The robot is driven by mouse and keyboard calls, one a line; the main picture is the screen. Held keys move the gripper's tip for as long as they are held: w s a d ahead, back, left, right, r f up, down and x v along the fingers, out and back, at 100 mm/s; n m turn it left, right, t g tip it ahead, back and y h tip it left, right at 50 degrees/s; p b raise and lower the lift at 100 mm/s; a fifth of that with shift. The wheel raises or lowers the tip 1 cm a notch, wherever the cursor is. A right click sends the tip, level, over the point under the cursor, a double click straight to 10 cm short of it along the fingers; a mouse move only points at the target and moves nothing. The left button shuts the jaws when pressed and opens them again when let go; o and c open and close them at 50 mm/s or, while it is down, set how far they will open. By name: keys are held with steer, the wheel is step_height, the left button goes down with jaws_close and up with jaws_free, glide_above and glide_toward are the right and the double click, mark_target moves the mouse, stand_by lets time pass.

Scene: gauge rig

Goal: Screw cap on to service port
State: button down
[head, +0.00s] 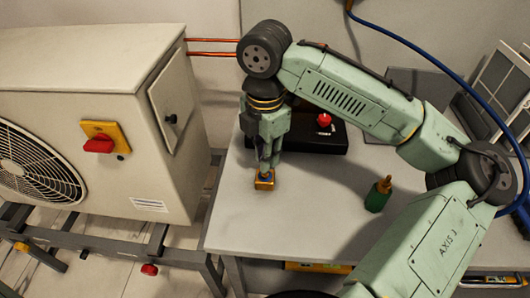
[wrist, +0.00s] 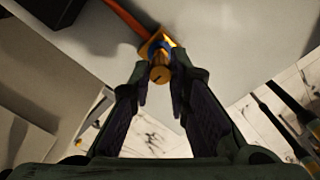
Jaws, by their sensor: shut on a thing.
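My gripper (head: 266,160) points down over the left part of the white workbench. Its fingers are shut on a small brass-coloured round piece, which looks like the cap (wrist: 160,74); it sits between the fingertips in the wrist view. Just beyond it is a blue ring-like part on a yellow block (wrist: 150,47), which also shows under the fingers in the head view (head: 264,182). The block looks like the base of the service port. The cap is close to the blue part; I cannot tell whether they touch or how the threads sit.
A green bottle with a brass top (head: 378,195) stands on the workbench (head: 310,215) to the right. A black box with a red button (head: 323,120) is behind my gripper. A beige fan unit (head: 90,120) with a red-handled switch stands left. A blue hose (head: 430,55) hangs behind my arm.

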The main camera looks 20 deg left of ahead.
steer(key=shift+f, duration=0.1)
steer(key=shift+f+b, duration=0.7)
steer(key=shift+f, duration=0.4)
steer(key=shift+f, duration=0.1)
stand_by(0.7)
steer(key=shift+m+p, duration=0.6)
steer(key=shift+m, duration=0.3)
steer(key=m+p, duration=0.1)
steer(key=m, duration=0.2)
steer(key=shift+m, duration=0.3)
